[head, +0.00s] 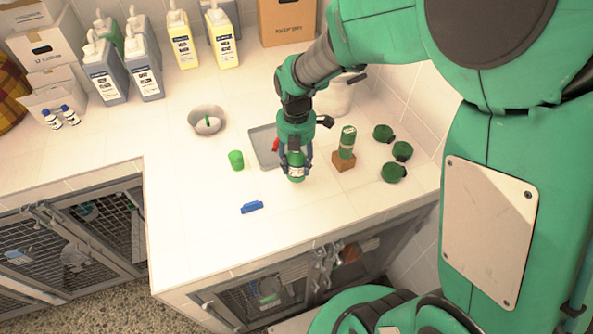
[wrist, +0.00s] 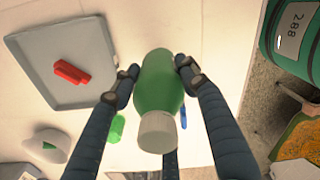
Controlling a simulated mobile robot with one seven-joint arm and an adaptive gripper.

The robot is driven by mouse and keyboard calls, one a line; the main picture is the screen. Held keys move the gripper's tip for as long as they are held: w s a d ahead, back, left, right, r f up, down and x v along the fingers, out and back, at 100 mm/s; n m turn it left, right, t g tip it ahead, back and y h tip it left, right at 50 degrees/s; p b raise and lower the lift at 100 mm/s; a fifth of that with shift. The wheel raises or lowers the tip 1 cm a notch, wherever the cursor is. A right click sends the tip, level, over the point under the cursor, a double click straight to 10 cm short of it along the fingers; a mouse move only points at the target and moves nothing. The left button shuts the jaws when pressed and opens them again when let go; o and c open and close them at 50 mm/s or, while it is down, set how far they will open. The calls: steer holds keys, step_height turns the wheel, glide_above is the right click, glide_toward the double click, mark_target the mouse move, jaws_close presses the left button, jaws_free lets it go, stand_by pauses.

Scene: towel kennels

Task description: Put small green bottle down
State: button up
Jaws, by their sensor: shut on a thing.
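The small green bottle (wrist: 158,88) with a pale cap shows between my fingers in the wrist view. In the head view the green bottle (head: 296,173) hangs below my gripper (head: 296,160), at the right front of the grey tray. My gripper is shut on the bottle, one finger on each side, and it also shows in the wrist view (wrist: 157,78). The bottle is close over the white tiled counter (head: 200,240). I cannot tell whether its lower end touches the counter.
A grey tray (head: 262,150) holds a red item (wrist: 70,73). Another green bottle stands on a brown block (head: 344,163) to the right, with green round things (head: 393,172) beyond. The front counter is clear.

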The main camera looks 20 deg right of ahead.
mark_target(297, 171)
steer(key=shift+f, duration=1.95)
steer(key=shift+f+b, duration=0.2)
steer(key=shift+b, duration=0.15)
steer(key=o, duration=1.3)
steer(key=shift+o, duration=0.2)
steer(key=shift+r, duration=0.15)
step_height(297, 171, up, 11)
steer(key=shift+f+p, duration=0.1)
steer(key=shift+p, duration=0.6)
steer(key=shift+r, duration=0.75)
steer(key=shift+s+a+r, duration=0.1)
steer(key=shift+r, duration=0.1)
